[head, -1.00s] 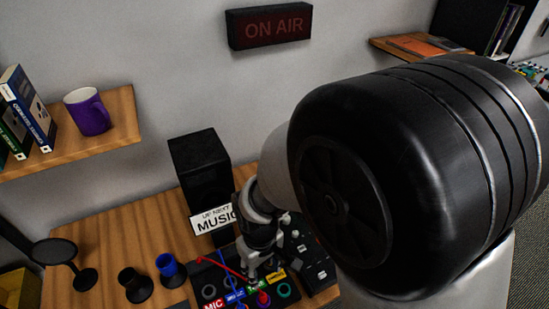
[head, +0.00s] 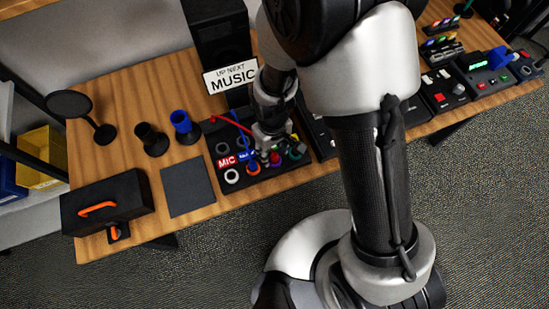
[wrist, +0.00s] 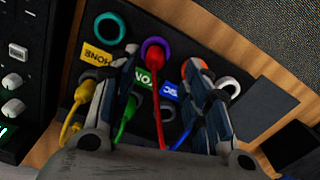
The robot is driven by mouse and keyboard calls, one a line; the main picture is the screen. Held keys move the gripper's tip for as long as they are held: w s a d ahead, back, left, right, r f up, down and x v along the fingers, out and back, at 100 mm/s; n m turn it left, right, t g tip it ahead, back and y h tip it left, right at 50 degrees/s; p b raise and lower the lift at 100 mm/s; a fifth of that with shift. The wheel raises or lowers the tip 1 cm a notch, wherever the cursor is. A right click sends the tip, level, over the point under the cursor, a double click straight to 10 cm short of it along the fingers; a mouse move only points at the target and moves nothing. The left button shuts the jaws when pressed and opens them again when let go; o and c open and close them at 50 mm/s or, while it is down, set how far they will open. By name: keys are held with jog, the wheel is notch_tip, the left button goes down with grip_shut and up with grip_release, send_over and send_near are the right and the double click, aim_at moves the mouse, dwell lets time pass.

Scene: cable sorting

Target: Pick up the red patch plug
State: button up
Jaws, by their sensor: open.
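The red patch plug (wrist: 154,66) is at the purple-ringed socket (wrist: 168,45) of the black patch panel, with its red cable running back toward my gripper's body. In the head view the red cable (head: 231,124) shows at the panel's back left, and my arm hides part of it. My gripper (wrist: 161,72) is open, with one finger on each side of the red plug. I cannot tell whether they touch it. In the head view my gripper (head: 267,157) is low over the panel (head: 285,173).
Green (wrist: 126,115), yellow (wrist: 72,112) and blue (wrist: 181,138) cables run close to the fingers. Orange (wrist: 188,66), teal (wrist: 101,19) and pale (wrist: 230,82) rings flank the purple one. A dark mat (head: 188,187) lies left of the panel; a mixer stands right.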

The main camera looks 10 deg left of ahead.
aim_at(275, 155)
jog(key=f, duration=0.1)
jog(key=f+b, duration=0.2)
jog(key=f, duration=0.1)
jog(key=shift+w+d, duration=0.2)
jog(key=shift+d, duration=0.1)
jog(key=shift+a+f, duration=0.1)
jog(key=shift+f, duration=0.4)
jog(key=shift+r, duration=0.1)
grip_shut()
